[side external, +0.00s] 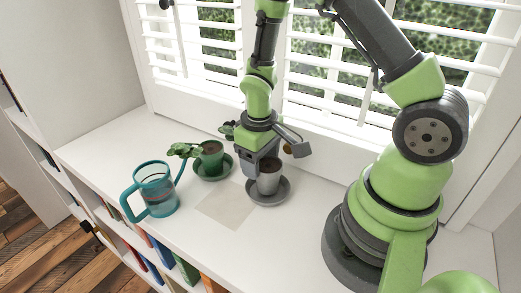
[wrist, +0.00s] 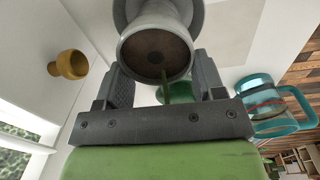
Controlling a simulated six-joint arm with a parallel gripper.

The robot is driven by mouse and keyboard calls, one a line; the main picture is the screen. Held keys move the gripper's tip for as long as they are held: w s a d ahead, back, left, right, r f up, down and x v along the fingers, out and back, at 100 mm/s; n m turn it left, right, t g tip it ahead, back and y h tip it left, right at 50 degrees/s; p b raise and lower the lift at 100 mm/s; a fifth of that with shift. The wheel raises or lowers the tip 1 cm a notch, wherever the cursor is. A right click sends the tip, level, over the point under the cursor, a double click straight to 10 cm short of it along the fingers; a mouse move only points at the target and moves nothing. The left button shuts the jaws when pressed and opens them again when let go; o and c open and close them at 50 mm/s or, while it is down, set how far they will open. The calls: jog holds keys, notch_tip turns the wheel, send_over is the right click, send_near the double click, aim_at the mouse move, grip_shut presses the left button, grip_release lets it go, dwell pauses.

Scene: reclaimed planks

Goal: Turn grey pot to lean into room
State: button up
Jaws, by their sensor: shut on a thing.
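The grey pot (side external: 268,180) stands upright on a grey saucer (side external: 283,193) on the white sill. The saucer (wrist: 198,14) shows only partly in the wrist view.
A green pot (side external: 210,158) with a leafy plant stands on a green saucer to the left. A teal jug (side external: 155,192) is farther left, near the sill's front edge. A small wooden cup (wrist: 72,65) stands near the window. A pale square (side external: 228,207) marks bare sill in front.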

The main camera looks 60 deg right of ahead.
aim_at(266, 174)
jog(key=shift+f, duration=0.4)
jog(key=o, duration=1.3)
jog(key=shift+c, duration=0.2)
notch_tip(266, 174, up, 10)
jog(key=shift+a, duration=0.15)
jog(key=s+a+r+m+t+y, duration=0.1)
jog(key=s+a+r+t, duration=0.1)
jog(key=s+r, duration=0.3)
jog(key=s+a+r+m+t+y, duration=0.1)
jog(key=s+a+r+m+t, duration=0.1)
jog(key=r, duration=0.8)
jog(key=s+a+t, duration=0.1)
jog(key=s+t, duration=0.1)
jog(key=s, duration=0.1)
jog(key=shift+t, duration=0.4)
jog(key=shift+s+a+r, duration=0.15)
jog(key=shift+s+r, duration=0.1)
jog(key=shift+s, duration=0.25)
jog(key=shift+c, duration=0.2)
